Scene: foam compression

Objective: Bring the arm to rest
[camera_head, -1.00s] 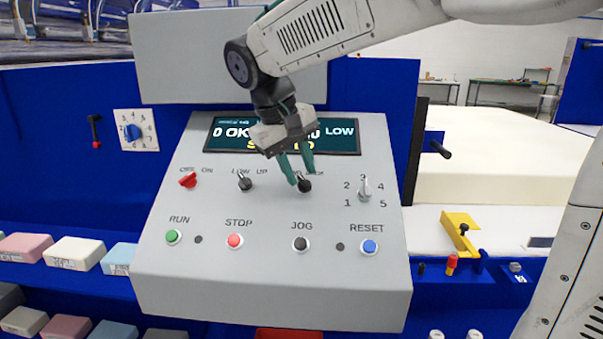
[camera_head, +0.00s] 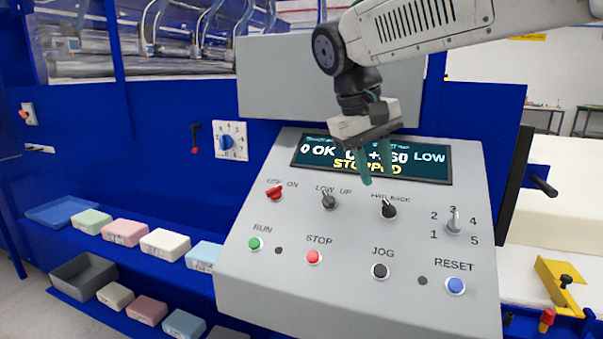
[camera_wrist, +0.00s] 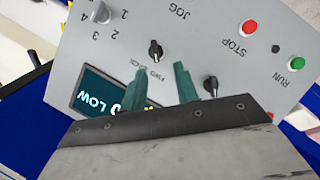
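My gripper (camera_head: 376,168) hangs from my arm in front of the display of the grey control panel (camera_head: 350,290). Its two green fingers point down, above the black FWD/BACK knob (camera_head: 389,208). In the wrist view the fingers (camera_wrist: 162,84) are apart with nothing between them, and the FWD/BACK knob (camera_wrist: 155,50) shows beyond the tips, clear of them. The display (camera_head: 425,166) reads OK, STOPPED and LOW, and my gripper hides part of it.
The panel carries a red knob (camera_head: 274,192), a LOW/UP knob (camera_head: 328,200), a selector (camera_head: 453,222) and several buttons. Foam blocks (camera_head: 165,244) line the blue shelves at left. A blue dial (camera_head: 228,142) is on the wall. A yellow bracket (camera_head: 560,282) stands at right.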

